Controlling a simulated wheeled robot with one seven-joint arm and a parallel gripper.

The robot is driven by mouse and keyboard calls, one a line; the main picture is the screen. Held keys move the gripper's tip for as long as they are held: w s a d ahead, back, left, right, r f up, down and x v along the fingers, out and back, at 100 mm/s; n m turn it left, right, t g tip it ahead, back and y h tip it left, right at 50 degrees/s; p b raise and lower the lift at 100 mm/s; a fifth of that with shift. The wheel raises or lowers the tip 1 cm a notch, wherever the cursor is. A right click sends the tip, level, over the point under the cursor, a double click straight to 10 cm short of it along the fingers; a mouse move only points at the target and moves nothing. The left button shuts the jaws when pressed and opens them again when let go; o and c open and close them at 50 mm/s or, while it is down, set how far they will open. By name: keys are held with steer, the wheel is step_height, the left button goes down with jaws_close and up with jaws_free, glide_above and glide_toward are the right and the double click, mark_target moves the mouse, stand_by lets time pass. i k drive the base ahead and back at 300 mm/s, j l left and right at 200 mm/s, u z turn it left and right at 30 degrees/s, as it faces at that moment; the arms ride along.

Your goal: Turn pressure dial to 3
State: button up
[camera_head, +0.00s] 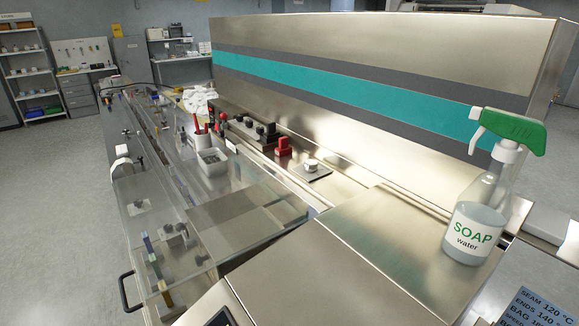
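A pale round knob (311,164) sits on a square grey plate on the metal deck, in the middle of the head view. It may be the pressure dial, but no label or number on it can be read at this size. A row of small black knobs (259,129) stands on a dark block farther back. Another pale round part (122,151) is on the left side of the machine. I cannot tell for certain which of these is the pressure dial. My gripper is not in view.
A soap-water spray bottle (478,205) stands on the deck at right. A red switch (283,147) sits near the pale knob. A tall metal housing (370,80) rises behind.

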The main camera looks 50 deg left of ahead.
mark_target(310, 165)
steer(key=k+j, duration=0.75)
steer(key=k, duration=0.15)
steer(key=k+j, duration=0.1)
steer(key=j, duration=1.2)
steer(key=k+j, duration=0.15)
steer(key=j, duration=0.55)
